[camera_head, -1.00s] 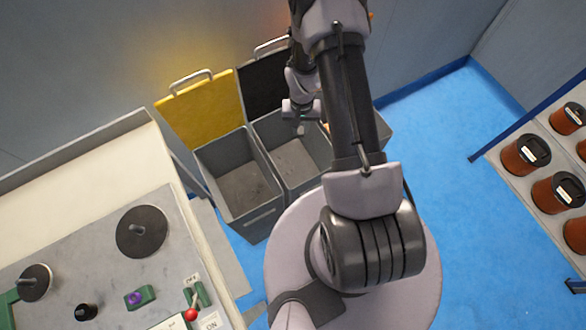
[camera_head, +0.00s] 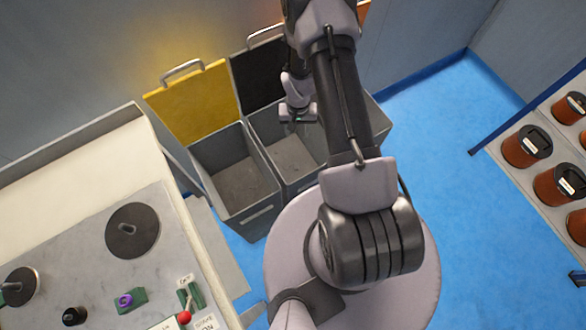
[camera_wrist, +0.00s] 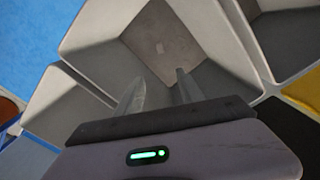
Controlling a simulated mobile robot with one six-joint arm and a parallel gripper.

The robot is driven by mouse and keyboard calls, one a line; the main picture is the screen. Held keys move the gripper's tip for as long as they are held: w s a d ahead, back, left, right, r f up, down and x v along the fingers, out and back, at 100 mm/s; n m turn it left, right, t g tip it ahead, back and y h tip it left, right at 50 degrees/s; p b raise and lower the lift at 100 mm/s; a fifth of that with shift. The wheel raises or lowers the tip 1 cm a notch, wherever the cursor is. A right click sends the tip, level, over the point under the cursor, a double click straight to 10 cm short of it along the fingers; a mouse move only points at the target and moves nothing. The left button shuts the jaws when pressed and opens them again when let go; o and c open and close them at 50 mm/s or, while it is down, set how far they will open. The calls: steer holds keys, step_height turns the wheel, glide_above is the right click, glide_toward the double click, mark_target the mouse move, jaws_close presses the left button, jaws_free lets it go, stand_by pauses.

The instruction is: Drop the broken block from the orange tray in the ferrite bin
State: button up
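My gripper (camera_wrist: 158,92) is over the middle grey bin (camera_wrist: 213,48), the one with the raised black lid (camera_head: 262,79). Its two fingers stand apart, with no block visible between them in the wrist view. In the head view my gripper (camera_head: 297,123) shows small above the same bin (camera_head: 279,181). A small pale patch (camera_wrist: 160,47) shows on the bin floor; I cannot tell whether it is the block or a mark. The orange tray is not in view. No ferrite label is readable on the bins.
A grey bin (camera_head: 227,208) with a raised yellow lid (camera_head: 193,102) stands on the left. Another bin on the right is partly behind my arm. A winder bench (camera_head: 75,235) is at left, and a rack with brown-red spools (camera_head: 526,146) at right. Blue floor (camera_head: 440,120) is clear between.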

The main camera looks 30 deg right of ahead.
step_height(320, 180, up, 18)
steer(key=p, duration=0.6)
steer(key=shift+f, duration=0.25)
